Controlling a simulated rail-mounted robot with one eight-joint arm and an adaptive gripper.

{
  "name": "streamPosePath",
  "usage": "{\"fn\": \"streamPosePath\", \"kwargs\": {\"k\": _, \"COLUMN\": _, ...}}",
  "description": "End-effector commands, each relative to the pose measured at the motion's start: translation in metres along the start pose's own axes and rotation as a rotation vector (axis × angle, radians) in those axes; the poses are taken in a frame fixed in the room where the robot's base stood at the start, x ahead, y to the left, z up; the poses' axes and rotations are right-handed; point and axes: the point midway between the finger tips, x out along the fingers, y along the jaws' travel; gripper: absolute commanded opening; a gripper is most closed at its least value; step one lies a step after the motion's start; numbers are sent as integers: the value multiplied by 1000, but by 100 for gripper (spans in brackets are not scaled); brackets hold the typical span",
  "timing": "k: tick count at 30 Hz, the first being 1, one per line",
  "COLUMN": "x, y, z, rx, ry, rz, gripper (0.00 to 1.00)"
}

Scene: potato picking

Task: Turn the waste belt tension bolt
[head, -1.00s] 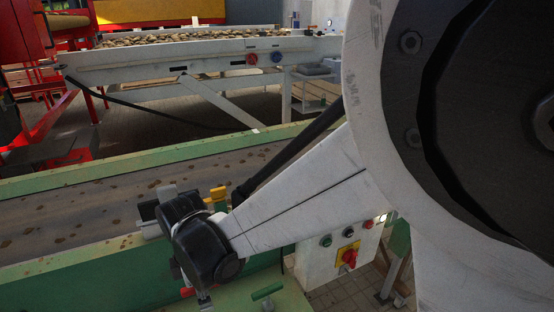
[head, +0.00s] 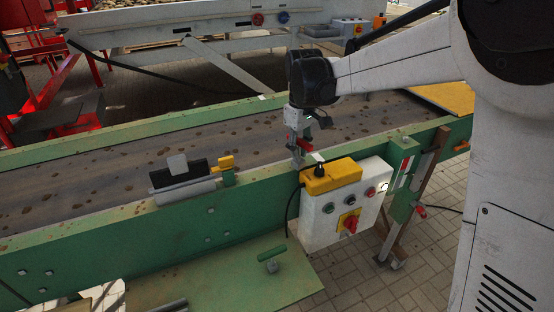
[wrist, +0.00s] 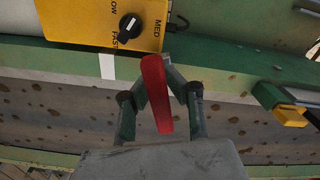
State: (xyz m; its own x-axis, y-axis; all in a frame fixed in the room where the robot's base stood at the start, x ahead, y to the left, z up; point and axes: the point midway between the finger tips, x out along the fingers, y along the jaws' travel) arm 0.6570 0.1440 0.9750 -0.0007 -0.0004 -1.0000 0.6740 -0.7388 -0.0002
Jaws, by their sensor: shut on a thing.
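My gripper (head: 300,138) is over the near green side rail of the belt, just left of and above the yellow control box. It is shut on a red-handled thing (wrist: 156,95), which lies between the two fingers in the wrist view. The red part also shows small in the head view (head: 306,145); its working end cannot be made out. I cannot pick out the tension bolt for certain. A green bracket (head: 401,170) with a red and white marked strip stands at the right end of the belt frame, with a red handle (head: 420,211) beside it.
The yellow box (head: 332,176) with a black knob (wrist: 130,26) sits on a white panel (head: 322,215) with buttons and a red switch (head: 350,224). The brown-spotted belt (head: 90,180) runs behind. A yellow-and-black fitting (head: 190,172) is on the rail. Tiled floor is free at lower right.

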Motion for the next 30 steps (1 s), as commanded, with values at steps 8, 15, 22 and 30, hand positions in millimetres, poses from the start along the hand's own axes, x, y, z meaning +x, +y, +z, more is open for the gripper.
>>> {"fn": "streamPosePath", "kwargs": {"k": 8, "x": -32, "y": 116, "z": 17, "rx": 277, "ry": 0, "rz": 0, "gripper": 0}}
{"fn": "streamPosePath", "kwargs": {"k": 15, "x": -52, "y": 219, "z": 54, "rx": 532, "ry": 0, "rz": 0, "gripper": 0}}
{"fn": "streamPosePath", "kwargs": {"k": 22, "x": -65, "y": 306, "z": 104, "rx": 758, "ry": 0, "rz": 0, "gripper": 0}}
{"fn": "streamPosePath", "kwargs": {"k": 30, "x": -70, "y": 359, "z": 144, "rx": 906, "ry": 0, "rz": 0, "gripper": 0}}
